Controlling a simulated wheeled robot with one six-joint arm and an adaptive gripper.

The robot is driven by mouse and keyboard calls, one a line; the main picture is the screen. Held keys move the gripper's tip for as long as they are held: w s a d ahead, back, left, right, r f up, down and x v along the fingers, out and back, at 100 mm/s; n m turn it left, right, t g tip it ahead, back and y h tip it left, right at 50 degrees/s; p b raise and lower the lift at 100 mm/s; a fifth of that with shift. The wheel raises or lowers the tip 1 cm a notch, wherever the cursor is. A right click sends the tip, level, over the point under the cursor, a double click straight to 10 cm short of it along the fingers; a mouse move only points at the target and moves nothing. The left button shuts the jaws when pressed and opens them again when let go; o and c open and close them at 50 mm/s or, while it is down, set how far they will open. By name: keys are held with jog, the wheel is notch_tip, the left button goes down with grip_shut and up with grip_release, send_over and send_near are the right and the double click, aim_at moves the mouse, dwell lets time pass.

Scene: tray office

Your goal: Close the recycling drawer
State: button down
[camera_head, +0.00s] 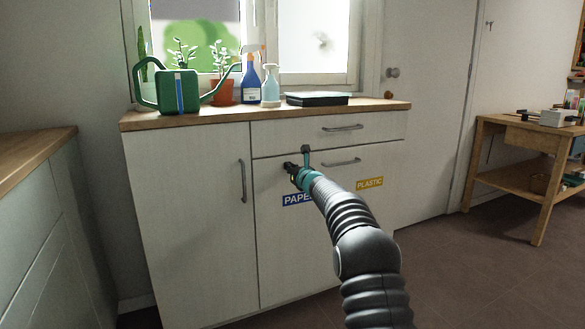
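The recycling drawer (330,225) is the large white front at the lower right of the cabinet. It has a blue PAPER label (292,200), partly hidden by my gripper and arm, a yellow PLASTIC label (369,184) and a grey bar handle (343,163) near its top. Its front looks flush or nearly flush with the cabinet; I cannot tell whether a small gap remains. My gripper (298,158) is in front of the drawer's upper left part, left of the handle. Its dark fingertips are spread apart with nothing visible between them. Whether it touches the front is unclear.
A shallow drawer (325,130) above and a door (195,215) at left look shut. The wooden top (225,113) holds a green watering can (178,91), potted plant, spray bottles and dark tray (318,99). A counter stands left, a wooden table (510,135) right. Brown floor at right is clear.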

jog(key=shift+a+r, duration=0.35)
